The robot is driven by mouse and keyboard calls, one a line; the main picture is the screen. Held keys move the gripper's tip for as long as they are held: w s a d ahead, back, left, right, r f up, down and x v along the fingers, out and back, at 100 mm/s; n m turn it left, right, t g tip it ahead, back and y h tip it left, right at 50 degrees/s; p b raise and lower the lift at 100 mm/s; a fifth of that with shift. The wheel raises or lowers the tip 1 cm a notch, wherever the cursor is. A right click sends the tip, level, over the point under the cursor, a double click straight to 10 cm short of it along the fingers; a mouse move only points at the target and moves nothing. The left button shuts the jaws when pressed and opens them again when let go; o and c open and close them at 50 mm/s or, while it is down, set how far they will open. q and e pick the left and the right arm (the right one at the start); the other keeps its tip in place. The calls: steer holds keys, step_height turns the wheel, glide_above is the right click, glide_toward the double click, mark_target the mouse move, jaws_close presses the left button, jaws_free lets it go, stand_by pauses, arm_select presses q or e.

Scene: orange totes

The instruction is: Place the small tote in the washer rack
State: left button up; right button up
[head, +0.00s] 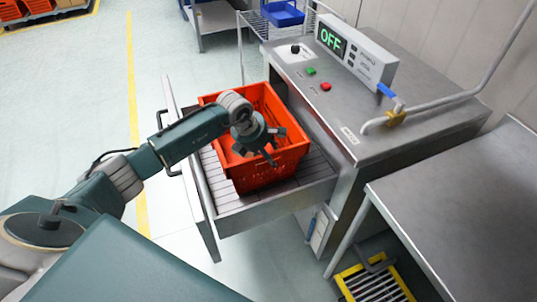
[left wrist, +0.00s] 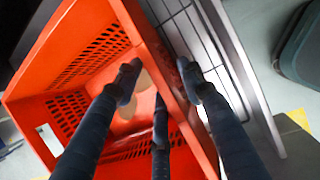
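The small orange tote (head: 272,168) sits upright on the slatted washer rack (head: 232,203), which is pulled out of the steel washer. My left gripper (head: 266,146) is over the tote's side nearest the lower part of the head view. In the left wrist view, the tote (left wrist: 95,20) fills the left and middle. The left gripper (left wrist: 160,78) has its fingers spread, with the tote's wall running between them. Two fingers are on the inner side and one is on the outer side. A gap shows between the inner fingers and the wall. My right gripper is in neither view.
The washer (head: 400,110) has a control box reading OFF (head: 355,50). A blue bin (head: 283,13) stands on a wire shelf behind. The floor at left is clear.

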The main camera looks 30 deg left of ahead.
arm_select(q)
steer(key=b+v, duration=0.2)
steer(key=v, duration=0.9)
steer(key=shift+r+b, duration=0.35)
steer(key=shift+s, duration=0.1)
